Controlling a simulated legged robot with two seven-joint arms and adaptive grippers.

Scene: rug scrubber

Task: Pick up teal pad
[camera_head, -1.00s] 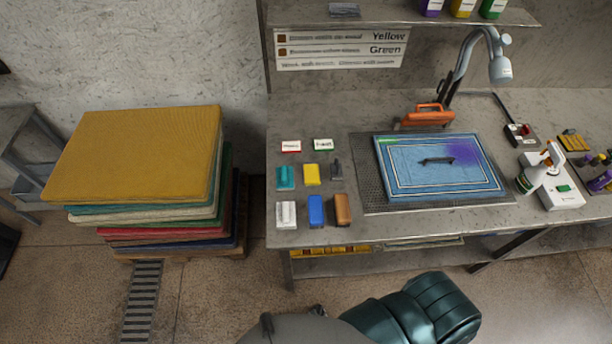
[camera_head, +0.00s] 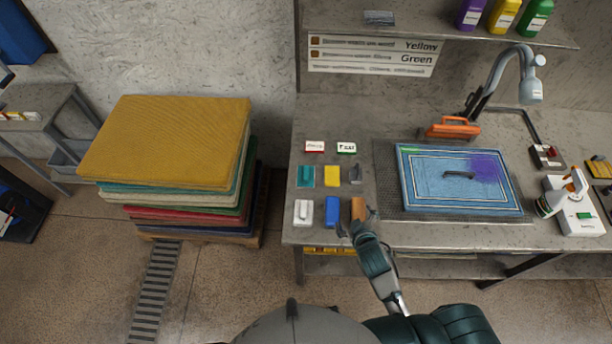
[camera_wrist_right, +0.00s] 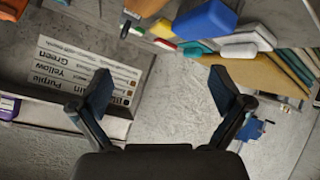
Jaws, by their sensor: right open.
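The teal pad (camera_head: 305,177) lies on the workbench at the left end of the back row of small pads, beside a yellow pad (camera_head: 332,176). My right gripper (camera_head: 356,226) is open and empty at the front edge of the bench, by the orange-brown pad (camera_head: 359,206), to the right of and nearer than the teal pad. In the right wrist view the open fingers (camera_wrist_right: 162,84) have nothing between them. There the blue pad (camera_wrist_right: 206,19) shows large near the top. My left gripper is not in view.
A white pad (camera_head: 303,212) and a blue pad (camera_head: 333,210) form the front row; a dark brush (camera_head: 355,175) stands behind. A blue mat (camera_head: 440,200) lies on a grate to the right. Stacked rugs (camera_head: 165,140) stand left of the bench. A shelf (camera_head: 430,28) overhangs the back.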

